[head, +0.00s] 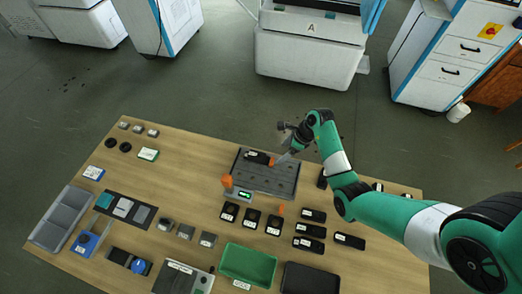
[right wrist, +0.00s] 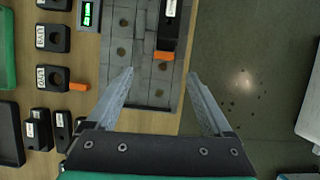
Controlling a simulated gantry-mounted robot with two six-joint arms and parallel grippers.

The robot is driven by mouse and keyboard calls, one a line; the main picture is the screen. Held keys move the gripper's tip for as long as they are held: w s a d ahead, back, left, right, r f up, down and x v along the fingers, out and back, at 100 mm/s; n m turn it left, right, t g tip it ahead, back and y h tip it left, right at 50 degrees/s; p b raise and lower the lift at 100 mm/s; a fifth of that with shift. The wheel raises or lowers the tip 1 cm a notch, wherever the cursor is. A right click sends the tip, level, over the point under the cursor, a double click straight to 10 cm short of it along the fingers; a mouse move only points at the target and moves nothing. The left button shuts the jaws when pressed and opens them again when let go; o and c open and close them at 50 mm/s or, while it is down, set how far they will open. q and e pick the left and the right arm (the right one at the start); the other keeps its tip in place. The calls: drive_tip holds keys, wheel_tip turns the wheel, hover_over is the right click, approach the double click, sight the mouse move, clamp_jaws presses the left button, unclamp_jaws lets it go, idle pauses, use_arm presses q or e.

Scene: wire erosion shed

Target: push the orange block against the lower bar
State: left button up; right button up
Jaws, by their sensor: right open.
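My right gripper (head: 287,158) is open at the far side of the grey holed plate (head: 265,181). In the right wrist view my right gripper (right wrist: 160,73) has its fingers apart, with nothing between the tips. Just ahead of them on the plate is an orange piece (right wrist: 164,55) at the end of a black labelled block (right wrist: 170,22); the black block (head: 256,157) also shows in the head view. Other orange pieces are a larger one (head: 227,181) at the plate's left edge and a small one (head: 281,210) in front of it. I cannot tell which piece is the lower bar.
Black labelled blocks (head: 311,230) lie in front of the plate. A green tray (head: 249,262) and a black tray (head: 310,279) stand at the table's front. A small green display (head: 245,195) sits at the plate's left front.

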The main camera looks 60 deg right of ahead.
sight(273, 161)
drive_tip(key=shift+s+d+r, duration=0.15)
drive_tip(key=shift+s+d, duration=0.35)
drive_tip(key=shift+s, duration=0.05)
drive_tip(key=b+x, duration=0.5)
drive_tip(key=x, duration=0.6)
drive_tip(key=shift+w+f+b, duration=0.2)
drive_tip(key=shift+f+b, duration=0.1)
drive_tip(key=shift+b, duration=0.05)
clamp_jaws()
